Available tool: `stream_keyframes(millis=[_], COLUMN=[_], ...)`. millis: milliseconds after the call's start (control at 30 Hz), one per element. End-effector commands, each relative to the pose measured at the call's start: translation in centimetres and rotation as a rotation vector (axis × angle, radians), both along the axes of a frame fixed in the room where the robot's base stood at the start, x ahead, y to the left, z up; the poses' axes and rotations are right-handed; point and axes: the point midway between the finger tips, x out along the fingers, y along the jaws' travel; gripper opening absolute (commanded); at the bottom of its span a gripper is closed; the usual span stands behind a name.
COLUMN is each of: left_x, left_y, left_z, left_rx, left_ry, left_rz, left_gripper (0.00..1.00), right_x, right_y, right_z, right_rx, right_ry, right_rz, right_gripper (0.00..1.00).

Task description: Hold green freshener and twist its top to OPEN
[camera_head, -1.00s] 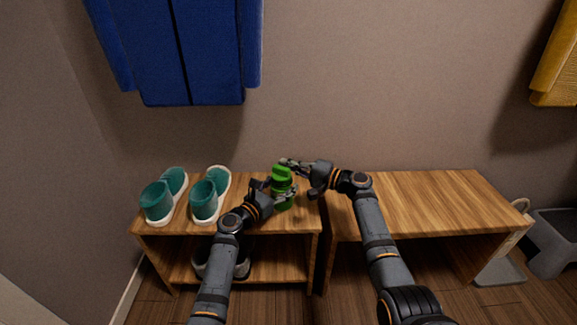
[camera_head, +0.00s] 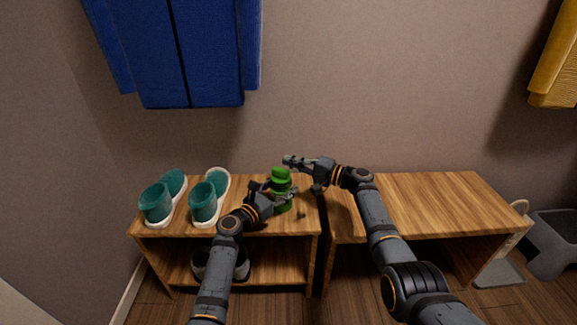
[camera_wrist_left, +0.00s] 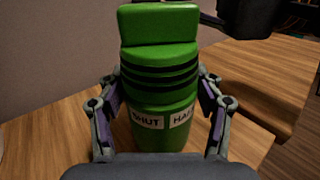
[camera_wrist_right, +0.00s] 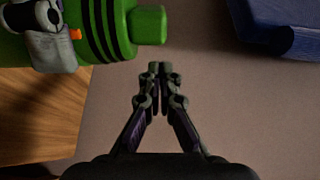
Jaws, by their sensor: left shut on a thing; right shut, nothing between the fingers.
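The green freshener (camera_head: 281,188) stands upright on the left wooden bench, its top a raised green grip. In the left wrist view the freshener (camera_wrist_left: 160,85) shows black rings and labels reading "SHUT" and a partly hidden "HA...". My left gripper (camera_head: 284,194) is shut around its body; the fingers show on both sides in the left wrist view. My right gripper (camera_head: 288,161) is shut and empty, just above and behind the freshener's top, apart from it. In the right wrist view the freshener (camera_wrist_right: 120,28) lies at the upper left, with an orange mark on its body.
Teal shoes (camera_head: 205,201) stand on the left bench (camera_head: 255,222), left of my left gripper. Another wooden bench (camera_head: 430,205) to the right has a clear top. A blue towel or garment (camera_head: 185,55) hangs on the wall above. A grey stool (camera_head: 555,240) stands at far right.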

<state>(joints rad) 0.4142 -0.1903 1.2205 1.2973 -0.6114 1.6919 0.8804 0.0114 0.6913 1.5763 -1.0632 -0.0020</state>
Motion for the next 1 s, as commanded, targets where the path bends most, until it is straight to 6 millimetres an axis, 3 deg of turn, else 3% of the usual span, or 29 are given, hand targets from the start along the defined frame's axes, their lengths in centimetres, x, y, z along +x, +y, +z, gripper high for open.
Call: stream_keyframes(millis=[133, 400, 600, 900, 933, 1000], left_x=[0.0, 0.0, 0.0, 0.0, 0.0, 0.0], left_y=[0.0, 0.0, 0.0, 0.0, 0.0, 0.0], left_z=[-0.2, -0.1, -0.2, -0.2, -0.2, -0.1], left_rx=[0.0, 0.0, 0.0, 0.0, 0.0, 0.0], left_ry=[0.002, 0.002, 0.002, 0.002, 0.002, 0.002], left_rz=[-0.001, -0.001, -0.001, 0.0, 0.0, 0.0], left_gripper=[0.16, 0.16, 0.16, 0.16, 0.71, 0.8], right_x=[0.9, -0.8, -1.7, -1.9, -1.9, -1.9], right_y=[-1.0, -6.6, -9.5, -10.2, -10.2, -10.2], right_z=[0.0, 0.0, 0.1, 0.0, 0.1, 0.1], right_rx=[0.0, -0.002, 0.0, 0.001, 0.001, 0.001], right_ry=[0.0, -0.002, -0.001, 0.0, 0.0, 0.0], right_rz=[-0.003, -0.004, -0.003, 0.0, -0.001, -0.001], right_gripper=[0.0, 0.0, 0.0, 0.0, 0.0, 0.0])
